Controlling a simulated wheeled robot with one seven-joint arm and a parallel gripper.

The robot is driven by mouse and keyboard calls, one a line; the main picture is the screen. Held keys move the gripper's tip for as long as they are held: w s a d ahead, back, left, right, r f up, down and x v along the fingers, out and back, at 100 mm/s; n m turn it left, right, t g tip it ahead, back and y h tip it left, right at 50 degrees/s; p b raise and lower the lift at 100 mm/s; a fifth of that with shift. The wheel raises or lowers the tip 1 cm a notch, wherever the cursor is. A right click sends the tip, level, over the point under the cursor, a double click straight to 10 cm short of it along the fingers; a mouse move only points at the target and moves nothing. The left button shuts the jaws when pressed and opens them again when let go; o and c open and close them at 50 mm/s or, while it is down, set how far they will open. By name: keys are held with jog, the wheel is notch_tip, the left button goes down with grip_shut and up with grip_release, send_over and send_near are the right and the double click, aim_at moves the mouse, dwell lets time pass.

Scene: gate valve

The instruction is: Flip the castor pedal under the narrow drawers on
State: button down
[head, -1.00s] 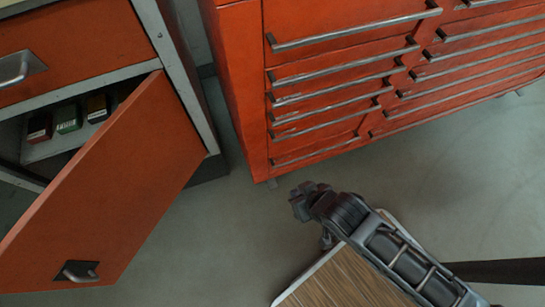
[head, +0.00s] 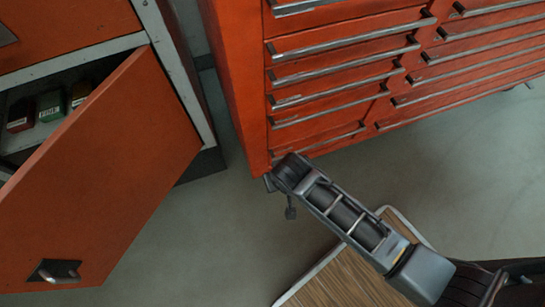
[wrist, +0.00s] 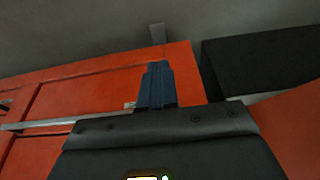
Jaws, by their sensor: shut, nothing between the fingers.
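The red drawer cabinet (head: 238,110) has a column of narrow drawers (head: 330,75) on its left and wider ones on its right. In the head view my arm's end covers the floor by the cabinet's lower left corner, and my fingers cannot be made out there. In the wrist view my gripper (wrist: 157,68) is shut and empty, in front of the red cabinet face (wrist: 85,85) near its bottom edge. A small grey foot or castor part (wrist: 157,34) shows just past the fingertips, apart from them in the picture. I cannot make out a pedal or its position.
A second red cabinet on the left has an open door (head: 105,175) jutting over the floor, with small boxes (head: 50,105) inside. Its dark base (wrist: 255,65) shows at right in the wrist view. The grey floor (head: 205,235) between is clear.

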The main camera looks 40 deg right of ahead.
jog(key=b+x, duration=0.8)
jog(key=x, duration=1.1)
jog(key=shift+b, duration=0.3)
jog(key=shift+s+f, duration=0.25)
jog(key=shift+f, duration=0.25)
jog(key=shift+s+f+b, duration=0.15)
jog(key=shift+f+b, duration=0.7)
jog(key=shift+f, duration=0.95)
